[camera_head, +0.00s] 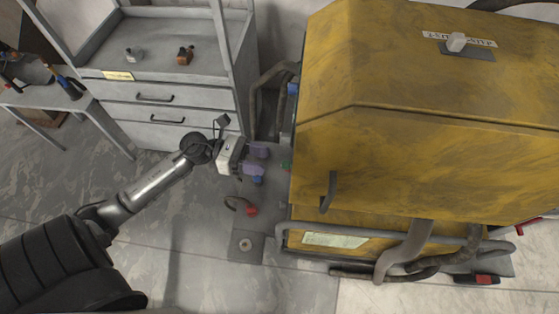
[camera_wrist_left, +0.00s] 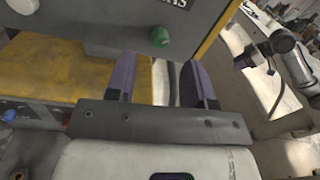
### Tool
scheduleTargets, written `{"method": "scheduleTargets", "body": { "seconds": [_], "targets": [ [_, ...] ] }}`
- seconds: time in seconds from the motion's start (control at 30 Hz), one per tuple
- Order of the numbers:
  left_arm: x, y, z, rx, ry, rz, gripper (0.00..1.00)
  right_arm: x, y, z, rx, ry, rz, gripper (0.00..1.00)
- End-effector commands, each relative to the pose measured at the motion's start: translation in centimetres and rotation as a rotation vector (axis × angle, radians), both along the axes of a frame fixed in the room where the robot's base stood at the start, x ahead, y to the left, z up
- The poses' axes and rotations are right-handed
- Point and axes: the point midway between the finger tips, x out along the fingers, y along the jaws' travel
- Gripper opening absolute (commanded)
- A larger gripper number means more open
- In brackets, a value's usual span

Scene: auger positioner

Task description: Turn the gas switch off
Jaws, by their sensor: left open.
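My left gripper (camera_head: 258,161) reaches in from the left, beside the left side of the yellow machine (camera_head: 400,150). Its two purple fingers are apart with nothing between them; they also show in the left wrist view (camera_wrist_left: 160,78). A green round knob (camera_wrist_left: 160,37) sits on a grey panel (camera_wrist_left: 110,30) beyond the fingertips, not touched. In the head view a green spot (camera_head: 286,165) shows at the machine's edge, just right of the fingers. I cannot tell which control is the gas switch. A purple-tipped gripper, seemingly my right (camera_wrist_left: 243,62), shows small at the right of the wrist view.
A red-ended part (camera_head: 251,211) and a blue part (camera_head: 257,180) lie low near the gripper. A white knob (camera_wrist_left: 22,5) and a blue knob (camera_wrist_left: 8,115) show in the wrist view. A grey drawer cabinet (camera_head: 165,95) stands behind left. Hoses (camera_head: 405,252) hang along the machine's front.

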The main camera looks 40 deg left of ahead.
Motion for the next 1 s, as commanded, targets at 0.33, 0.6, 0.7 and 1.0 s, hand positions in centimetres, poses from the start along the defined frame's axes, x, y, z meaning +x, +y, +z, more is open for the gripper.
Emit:
{"method": "scheduleTargets", "body": {
  "seconds": [0.33,0.6,0.7,1.0],
  "targets": [
    [2.5,-3.7,0.0,0.000,0.000,0.000,0.48,0.0,0.1,0.3,0.002,0.000,-0.001,0.43],
    [3.0,-4.6,0.0,0.000,0.001,0.001,0.48,0.0,0.2,0.3,0.008,0.000,-0.005,0.43],
    [3.0,-4.6,0.0,0.000,0.001,0.001,0.48,0.0,0.3,0.3,0.009,0.000,-0.005,0.43],
    [3.0,-4.6,0.0,-0.001,0.001,0.000,0.33,0.0,0.3,0.3,0.009,0.000,-0.005,0.43]
  ]
}}
